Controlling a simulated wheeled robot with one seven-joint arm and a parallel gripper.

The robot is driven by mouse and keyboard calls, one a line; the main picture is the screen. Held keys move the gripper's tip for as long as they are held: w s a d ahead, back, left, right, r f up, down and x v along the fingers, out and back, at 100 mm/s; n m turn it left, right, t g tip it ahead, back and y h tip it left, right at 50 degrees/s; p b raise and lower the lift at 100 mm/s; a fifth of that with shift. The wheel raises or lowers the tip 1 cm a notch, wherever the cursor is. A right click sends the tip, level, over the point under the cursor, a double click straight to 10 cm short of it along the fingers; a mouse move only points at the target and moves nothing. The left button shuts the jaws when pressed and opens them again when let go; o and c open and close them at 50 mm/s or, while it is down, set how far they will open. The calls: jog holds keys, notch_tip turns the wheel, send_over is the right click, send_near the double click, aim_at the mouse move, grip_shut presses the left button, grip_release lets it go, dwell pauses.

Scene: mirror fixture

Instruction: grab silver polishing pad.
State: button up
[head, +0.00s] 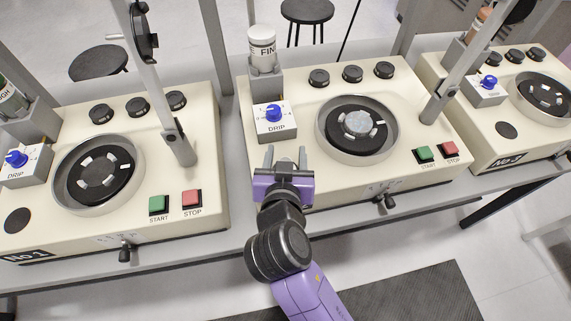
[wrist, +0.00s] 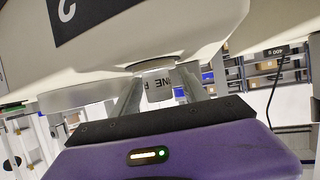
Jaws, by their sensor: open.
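A silver polishing pad (head: 358,123), a grey faceted piece, sits on the dark round platen (head: 340,137) of the middle machine (head: 440,125). My gripper (head: 286,152) is open and empty, at the front left of that machine, below its DRIP box. It is to the left of and nearer than the pad, clearly apart from it. In the wrist view my gripper's fingers (wrist: 160,92) stand apart with nothing between them. That view shows the cream machine body (wrist: 175,30) close by; the pad is not in sight there.
The DRIP box (head: 274,124) with a blue knob and a FINE bottle (head: 262,48) stand left of the platen. A grey post (head: 445,95) rises at its right. Green START (head: 425,153) and red STOP (head: 449,149) buttons lie in front. Similar machines stand both sides.

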grip_shut()
dwell(0.4)
